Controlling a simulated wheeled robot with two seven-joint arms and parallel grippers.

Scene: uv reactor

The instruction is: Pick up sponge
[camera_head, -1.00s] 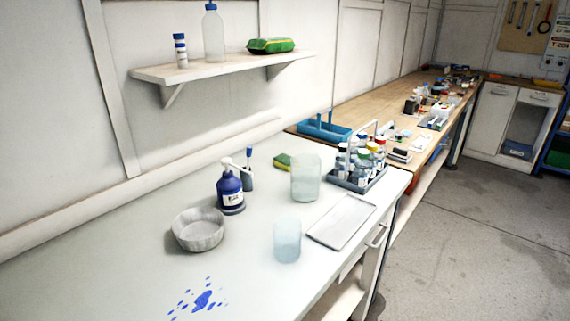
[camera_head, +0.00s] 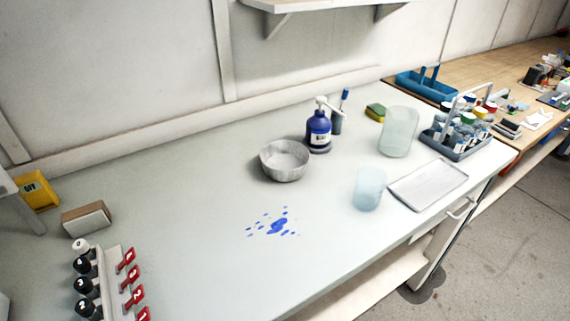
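A small yellow and green sponge (camera_head: 376,112) lies on the white bench near the wall. It sits between the dark pen holder (camera_head: 338,121) on its left and a large frosted beaker (camera_head: 398,131) on its right. The beaker stands close in front of its right side. Neither of my grippers shows in the view.
A blue pump bottle (camera_head: 319,132), a ribbed bowl (camera_head: 284,160), a smaller frosted beaker (camera_head: 368,188), a flat tray (camera_head: 428,184) and a bottle caddy (camera_head: 462,138) stand around. Blue spill (camera_head: 279,226) marks the bench (camera_head: 190,200). A bottle rack (camera_head: 88,285) stands front left.

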